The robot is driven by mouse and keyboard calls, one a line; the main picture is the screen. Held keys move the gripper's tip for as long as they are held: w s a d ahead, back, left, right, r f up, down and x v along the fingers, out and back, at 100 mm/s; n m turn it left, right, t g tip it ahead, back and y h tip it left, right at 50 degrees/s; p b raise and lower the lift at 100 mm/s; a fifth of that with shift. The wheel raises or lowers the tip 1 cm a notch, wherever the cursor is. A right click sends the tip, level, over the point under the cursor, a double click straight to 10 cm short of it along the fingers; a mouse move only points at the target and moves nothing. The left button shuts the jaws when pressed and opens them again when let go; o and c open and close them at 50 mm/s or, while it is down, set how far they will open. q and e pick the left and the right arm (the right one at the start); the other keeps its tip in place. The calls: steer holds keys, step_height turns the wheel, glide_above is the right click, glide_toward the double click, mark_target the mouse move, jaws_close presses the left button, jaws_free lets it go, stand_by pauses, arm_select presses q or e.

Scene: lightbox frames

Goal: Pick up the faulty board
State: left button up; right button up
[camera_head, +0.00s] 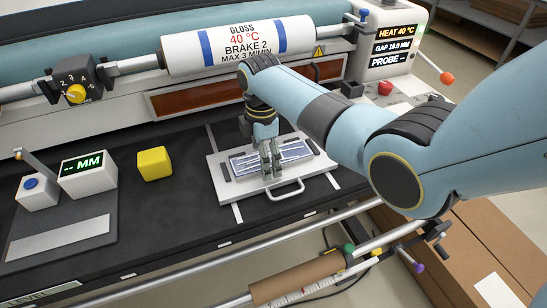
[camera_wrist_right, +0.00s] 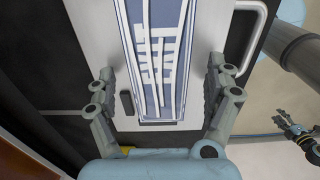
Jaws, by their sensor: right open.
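The board (camera_head: 295,152) is blue with white strips and lies flat on a white tray (camera_head: 219,185) with a wire handle. The pictures do not show whether it is the faulty one. My right gripper (camera_head: 271,170) points down over the board and hides part of it. In the right wrist view the board (camera_wrist_right: 159,45) runs between the spread fingers of my right gripper (camera_wrist_right: 160,95), with gaps on both sides. A small dark gripper, apparently my left (camera_wrist_right: 301,137), shows at the right edge of that view. Its jaw opening is unclear.
A yellow block (camera_head: 154,163) and a gauge with an MM display (camera_head: 88,174) stand left of the tray on the black bed. A white roller (camera_head: 238,45) spans the back. A red knob (camera_head: 385,88) is at the right. A metal rail (camera_head: 300,226) runs along the front.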

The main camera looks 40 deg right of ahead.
steer(key=shift+c, duration=0.4)
steer(key=c, duration=1.2)
steer(key=shift+c, duration=0.2)
steer(key=shift+r, duration=0.15)
